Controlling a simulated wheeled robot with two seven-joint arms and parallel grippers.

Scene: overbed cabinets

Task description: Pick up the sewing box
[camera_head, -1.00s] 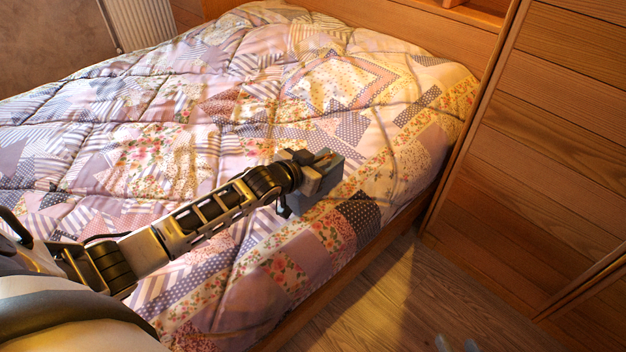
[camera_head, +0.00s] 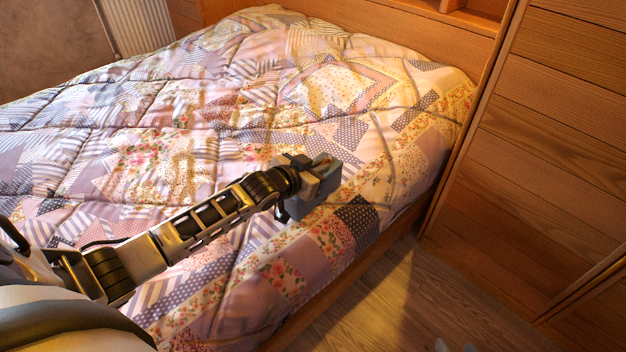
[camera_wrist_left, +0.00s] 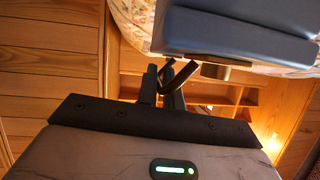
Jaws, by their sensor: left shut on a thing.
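The sewing box (camera_head: 312,197) is a small blue-grey box at the end of my left arm in the head view, over the right side of the bed. My left gripper (camera_head: 318,171) is at its top and shut on it. In the left wrist view the blue box (camera_wrist_left: 235,32) fills the upper right, with the dark fingers (camera_wrist_left: 178,78) closed at its near side. My gripper hides part of the box in the head view. I cannot tell whether its underside touches the quilt. My right gripper cannot be made out.
The bed's patchwork quilt (camera_head: 200,130) spreads under my left arm. A wooden wall or cabinet (camera_head: 540,150) stands at the right, with a strip of wooden floor (camera_head: 390,290) before it. The headboard (camera_head: 420,30) is at the back. Small pale shapes at the bottom edge are unclear.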

